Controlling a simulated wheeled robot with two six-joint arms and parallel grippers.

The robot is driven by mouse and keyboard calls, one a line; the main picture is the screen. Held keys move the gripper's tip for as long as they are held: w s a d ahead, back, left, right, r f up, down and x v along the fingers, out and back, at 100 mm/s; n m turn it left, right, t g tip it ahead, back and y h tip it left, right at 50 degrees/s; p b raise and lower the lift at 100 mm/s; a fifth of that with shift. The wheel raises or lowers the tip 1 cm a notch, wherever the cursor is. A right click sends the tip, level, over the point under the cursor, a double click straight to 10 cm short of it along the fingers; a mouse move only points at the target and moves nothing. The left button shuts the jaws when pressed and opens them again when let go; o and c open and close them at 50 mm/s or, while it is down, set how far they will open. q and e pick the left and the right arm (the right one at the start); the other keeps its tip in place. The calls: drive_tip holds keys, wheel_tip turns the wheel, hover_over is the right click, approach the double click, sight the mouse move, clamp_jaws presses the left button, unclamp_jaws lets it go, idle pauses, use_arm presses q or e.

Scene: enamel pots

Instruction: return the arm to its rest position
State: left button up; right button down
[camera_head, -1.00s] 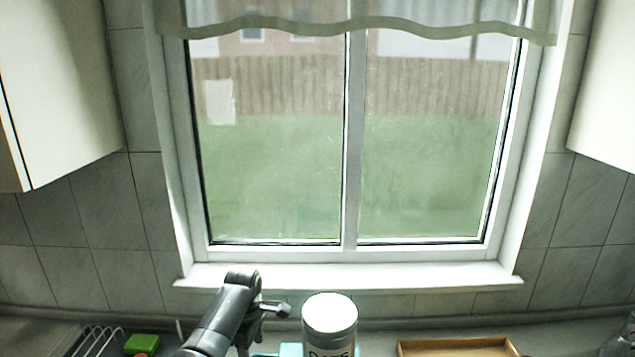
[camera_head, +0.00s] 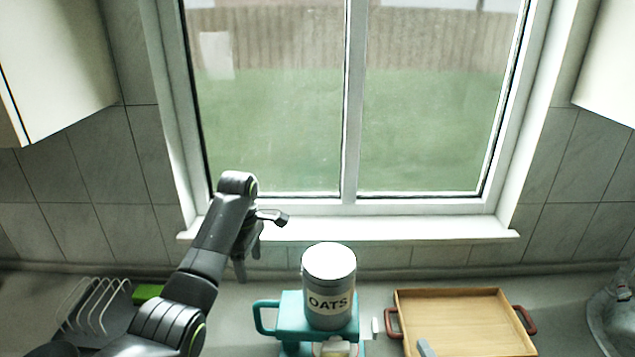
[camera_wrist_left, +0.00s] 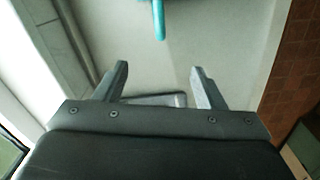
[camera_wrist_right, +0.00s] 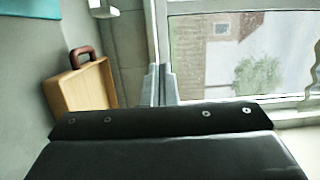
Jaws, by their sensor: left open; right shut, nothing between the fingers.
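My left arm (camera_head: 200,260) comes in from the lower left and is raised in front of the window. Its gripper (camera_head: 262,232) hangs above the counter, left of the oats tin. In the left wrist view the two fingers (camera_wrist_left: 160,78) are wide apart with nothing held. My right gripper (camera_wrist_right: 160,85) shows in the right wrist view with its fingers together and empty, facing the window. A grey tip (camera_head: 426,348) at the lower edge of the head view, over the wooden tray, looks like part of it. The rest of the right arm is out of the head view.
An oats tin (camera_head: 329,275) stands upright at a teal handled item (camera_head: 290,308). Right of it lies a wooden tray (camera_head: 455,310) with red-brown handles. A dish rack (camera_head: 95,305) and green block (camera_head: 147,292) are at left.

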use_arm(q)
drive_tip(key=shift+r, duration=0.5)
